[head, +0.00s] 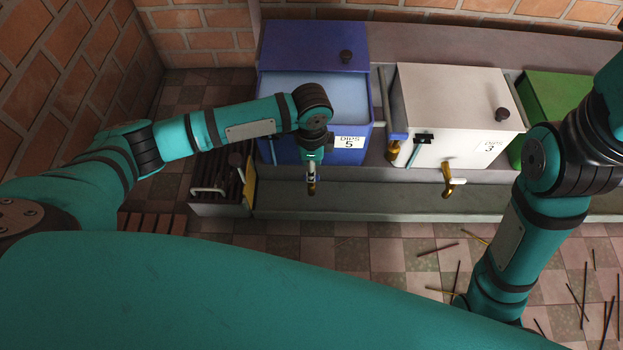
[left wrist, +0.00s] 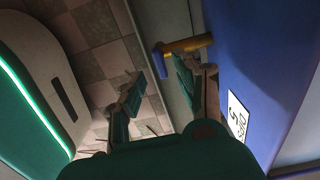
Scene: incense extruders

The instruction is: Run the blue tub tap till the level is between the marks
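The blue tub (head: 360,95) stands at the back wall with a "DIPS 5" label (head: 349,143) on its front. Its dark blue lid (head: 300,45) covers the back part, and a pale blue surface (head: 335,92) shows in front of it. A thin pale strip (head: 272,150) runs down the tub's front left; I cannot make out marks on it. My left gripper (left wrist: 158,88) is open at the tub's front, with one finger close beside the brass tap (left wrist: 185,46); contact is unclear. The tap also shows below the gripper in the head view (head: 311,187). My right gripper is out of view.
A white tub (head: 450,85) labelled 3, with its own brass tap (head: 449,182), stands to the right, then a green tub (head: 555,95). A grey trough (head: 380,200) runs below. Thin sticks (head: 585,290) lie on the tiled floor. A slatted crate (head: 222,195) stands left.

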